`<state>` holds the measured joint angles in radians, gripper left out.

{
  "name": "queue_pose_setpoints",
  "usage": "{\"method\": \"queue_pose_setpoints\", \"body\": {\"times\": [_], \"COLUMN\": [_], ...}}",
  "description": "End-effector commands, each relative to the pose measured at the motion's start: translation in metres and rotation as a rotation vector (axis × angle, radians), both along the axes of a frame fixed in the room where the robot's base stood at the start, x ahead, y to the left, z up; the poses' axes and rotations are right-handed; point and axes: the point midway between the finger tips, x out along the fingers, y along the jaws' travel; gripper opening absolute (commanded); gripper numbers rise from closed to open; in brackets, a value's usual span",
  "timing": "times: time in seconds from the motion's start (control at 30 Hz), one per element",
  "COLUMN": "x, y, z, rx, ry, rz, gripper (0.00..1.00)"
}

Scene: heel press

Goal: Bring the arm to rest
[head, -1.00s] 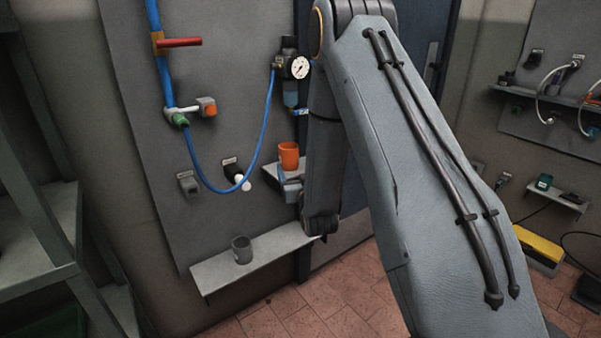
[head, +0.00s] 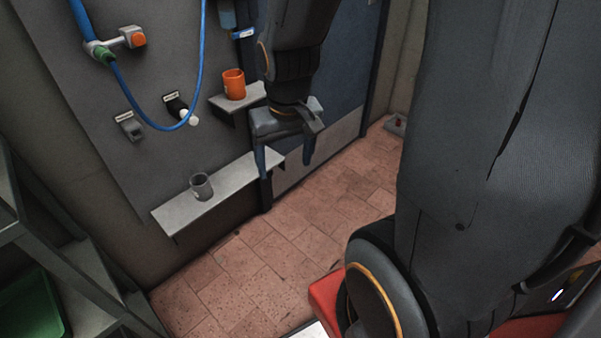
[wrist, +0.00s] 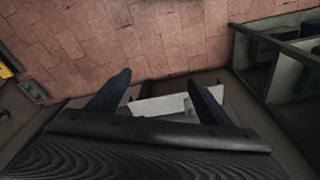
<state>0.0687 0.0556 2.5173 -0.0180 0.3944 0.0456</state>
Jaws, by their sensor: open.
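My gripper (head: 284,165) hangs pointing down in the head view, in front of the blue door and to the right of the wall shelves. Its two fingers are apart, with nothing between them. In the wrist view my gripper (wrist: 157,98) also shows both fingers spread, with floor and a pale shelf beyond them. My upper arm fills the right side of the head view.
A grey cup (head: 201,187) stands on the lower shelf (head: 215,198). An orange cup (head: 234,84) stands on the small upper shelf (head: 238,97), close to my gripper. A blue hose (head: 150,122) loops on the wall panel. A rack holding a green tray (head: 32,308) is at left. The tiled floor is open.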

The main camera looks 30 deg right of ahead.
Motion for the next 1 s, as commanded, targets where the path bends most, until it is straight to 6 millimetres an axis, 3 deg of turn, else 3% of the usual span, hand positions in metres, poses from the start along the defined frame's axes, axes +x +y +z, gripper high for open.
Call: {"method": "queue_pose_setpoints", "body": {"times": [0.1, 0.23, 0.57, 0.73, 0.87, 1.0], "x": [-0.042, -0.065, -0.068, -0.07, -0.065, -0.027], "y": [0.005, -0.003, -0.001, 0.02, 0.028, 0.024], "z": [0.01, 0.014, 0.016, 0.03, 0.031, 0.014], "rx": [0.013, 0.02, 0.02, 0.017, 0.013, -0.013], "ry": [0.106, 0.166, 0.176, 0.176, 0.163, 0.069], "rz": [-0.002, -0.003, 0.002, 0.063, 0.105, 0.206], "gripper": [0.73, 0.73, 0.73, 0.73, 0.53, 0.29]}}
